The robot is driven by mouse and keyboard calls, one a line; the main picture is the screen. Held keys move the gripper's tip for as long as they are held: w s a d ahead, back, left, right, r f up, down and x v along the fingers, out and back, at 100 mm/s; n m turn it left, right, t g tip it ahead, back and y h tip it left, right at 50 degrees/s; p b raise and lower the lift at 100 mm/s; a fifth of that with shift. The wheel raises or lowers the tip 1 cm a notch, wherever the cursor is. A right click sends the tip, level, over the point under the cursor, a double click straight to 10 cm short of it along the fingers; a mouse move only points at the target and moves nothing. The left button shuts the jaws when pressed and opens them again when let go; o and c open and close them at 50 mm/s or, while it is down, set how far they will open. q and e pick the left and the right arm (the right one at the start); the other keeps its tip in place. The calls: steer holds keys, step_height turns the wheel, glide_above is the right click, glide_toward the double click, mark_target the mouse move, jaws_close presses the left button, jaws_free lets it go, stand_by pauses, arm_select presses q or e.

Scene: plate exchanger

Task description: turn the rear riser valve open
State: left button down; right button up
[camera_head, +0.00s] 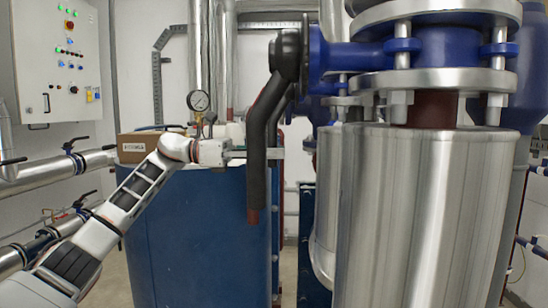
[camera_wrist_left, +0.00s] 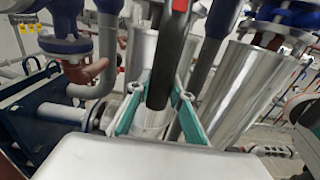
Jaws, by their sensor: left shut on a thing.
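The riser valve's long black lever (camera_head: 257,165) hangs nearly straight down from a dark hub (camera_head: 288,52), with a bend near its top and a reddish-brown lower end. The hub sits on the left end of a blue flanged valve body (camera_head: 345,56). My left gripper (camera_head: 265,153) is shut on the lever at about mid-length, reaching in from the left. In the left wrist view, the dark lever (camera_wrist_left: 160,70) stands between the two teal-edged fingers (camera_wrist_left: 157,112). My right gripper is not in view.
A large silver-clad pipe (camera_head: 425,200) stands close on the right. A blue tank (camera_head: 190,235) is below my left forearm, with a cardboard box (camera_head: 137,147) and a pressure gauge (camera_head: 198,101) above. A control cabinet (camera_head: 57,60) hangs at the far left.

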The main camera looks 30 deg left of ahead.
arm_select(q)
steer(key=shift+w+a, duration=0.1)
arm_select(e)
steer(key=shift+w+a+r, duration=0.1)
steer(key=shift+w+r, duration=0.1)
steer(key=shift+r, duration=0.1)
arm_select(q)
steer(key=shift+r, duration=0.1)
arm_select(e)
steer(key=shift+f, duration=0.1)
arm_select(q)
steer(key=c, duration=2)
jaws_free()
steer(key=shift+c, duration=0.2)
steer(key=shift+o, duration=1.4)
steer(key=shift+w, duration=0.1)
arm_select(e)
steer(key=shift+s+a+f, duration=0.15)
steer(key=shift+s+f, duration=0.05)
arm_select(q)
steer(key=v, duration=1.2)
